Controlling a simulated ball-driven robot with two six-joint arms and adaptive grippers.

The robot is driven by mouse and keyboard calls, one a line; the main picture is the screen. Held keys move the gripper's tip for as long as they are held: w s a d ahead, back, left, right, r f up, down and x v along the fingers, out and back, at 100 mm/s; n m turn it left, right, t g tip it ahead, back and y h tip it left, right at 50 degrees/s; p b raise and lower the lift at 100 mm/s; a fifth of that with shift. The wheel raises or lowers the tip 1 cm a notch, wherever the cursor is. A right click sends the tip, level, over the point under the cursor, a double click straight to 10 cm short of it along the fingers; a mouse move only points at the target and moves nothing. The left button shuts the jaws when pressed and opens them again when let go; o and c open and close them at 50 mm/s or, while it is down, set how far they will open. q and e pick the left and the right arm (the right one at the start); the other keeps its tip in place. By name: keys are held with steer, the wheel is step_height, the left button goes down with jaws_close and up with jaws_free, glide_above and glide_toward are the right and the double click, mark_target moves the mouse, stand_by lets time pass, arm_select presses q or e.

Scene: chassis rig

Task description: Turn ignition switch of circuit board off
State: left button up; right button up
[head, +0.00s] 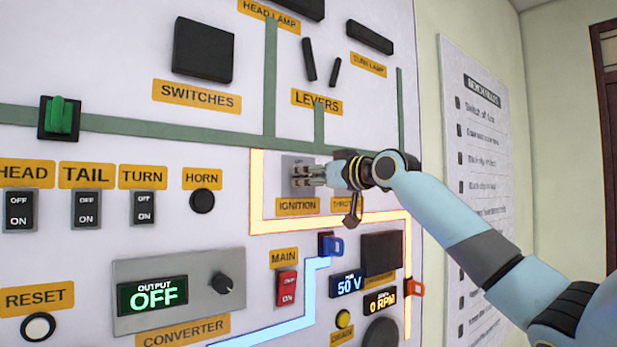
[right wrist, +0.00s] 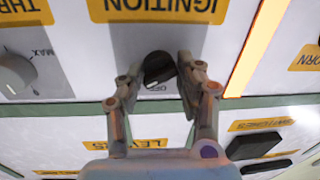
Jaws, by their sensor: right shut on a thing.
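The ignition switch (right wrist: 158,66) is a small black rotary knob on a grey plate (head: 291,187), above the yellow IGNITION label (head: 297,206) on the white circuit board. An OFF mark shows beside the knob in the right wrist view, where the labels appear upside down. My right gripper (head: 304,177) is at the ignition plate, its two fingers on either side of the knob. It is shut on the knob, which also shows between the fingertips (right wrist: 158,72). In the head view the fingers hide most of the knob. My left gripper is not in view.
The throttle knob (right wrist: 14,75) sits close beside the ignition plate. A lit yellow line (head: 257,195) runs along its other side. The red MAIN switch (head: 287,287) and the converter panel (head: 178,290), reading OFF, are lower down.

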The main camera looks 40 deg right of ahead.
steer(key=n+p, duration=0.1)
steer(key=n, duration=0.4)
steer(key=n+p, duration=0.2)
steer(key=n, duration=0.4)
steer(key=shift+r+g+h, duration=0.15)
steer(key=shift+g+h, duration=0.25)
steer(key=shift+n, duration=0.3)
steer(key=o, duration=1.1)
